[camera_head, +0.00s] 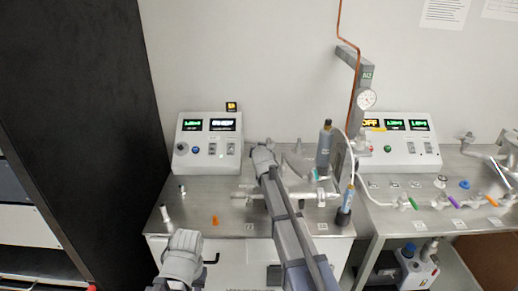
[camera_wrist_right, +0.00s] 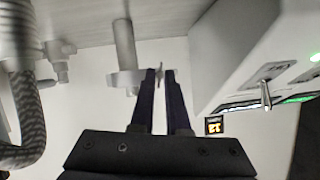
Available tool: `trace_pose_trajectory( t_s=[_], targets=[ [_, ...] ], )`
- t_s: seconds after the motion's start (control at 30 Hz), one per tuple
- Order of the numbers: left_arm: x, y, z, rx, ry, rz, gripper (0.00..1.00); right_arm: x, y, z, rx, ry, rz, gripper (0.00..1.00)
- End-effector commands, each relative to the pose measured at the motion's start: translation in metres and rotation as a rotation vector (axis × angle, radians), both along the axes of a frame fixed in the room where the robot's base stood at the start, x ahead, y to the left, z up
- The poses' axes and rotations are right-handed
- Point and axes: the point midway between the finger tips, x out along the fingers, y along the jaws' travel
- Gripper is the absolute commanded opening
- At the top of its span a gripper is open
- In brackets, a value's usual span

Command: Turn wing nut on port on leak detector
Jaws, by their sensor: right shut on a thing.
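My right gripper (camera_wrist_right: 159,74) shows in the wrist view with its two dark fingers shut on a small, thin metal piece, which looks like the wing nut (camera_wrist_right: 160,70). The piece sits at the edge of a pale metal flange and pipe, the port (camera_wrist_right: 123,50). In the head view my right arm reaches up the middle over the left bench, and its gripper is hidden. The grey console that looks like the leak detector (camera_head: 208,141) stands at the back left. My left arm shows at the bottom left; its fingers are out of view.
The steel left bench (camera_head: 190,212) carries an orange piece (camera_head: 215,220) and a pale upright tube (camera_head: 166,214). A second console (camera_head: 405,150) stands right, beside a copper line and round gauge (camera_head: 366,99). Fittings line the right bench. A dark cabinet edge stands left.

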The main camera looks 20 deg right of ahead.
Motion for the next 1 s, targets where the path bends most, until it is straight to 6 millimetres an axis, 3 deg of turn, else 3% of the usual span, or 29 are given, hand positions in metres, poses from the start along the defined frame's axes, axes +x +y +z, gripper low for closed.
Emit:
trace_pose_trajectory(
  t_s=[0.73,0.77,1.0],
  targets=[
    [0.0000,0.0000,0.0015,0.000,0.000,0.000,0.27,0.0003,0.0006,0.0000,-0.090,0.028,-0.001,0.00],
    [0.0000,0.0000,0.0015,0.000,0.000,0.000,0.27,0.0003,0.0006,0.0000,-0.090,0.028,-0.001,0.16],
    [0.0000,0.0001,0.0015,0.000,0.000,0.000,0.27,0.0003,0.0006,0.0001,-0.089,0.027,0.000,0.43]
  ],
)
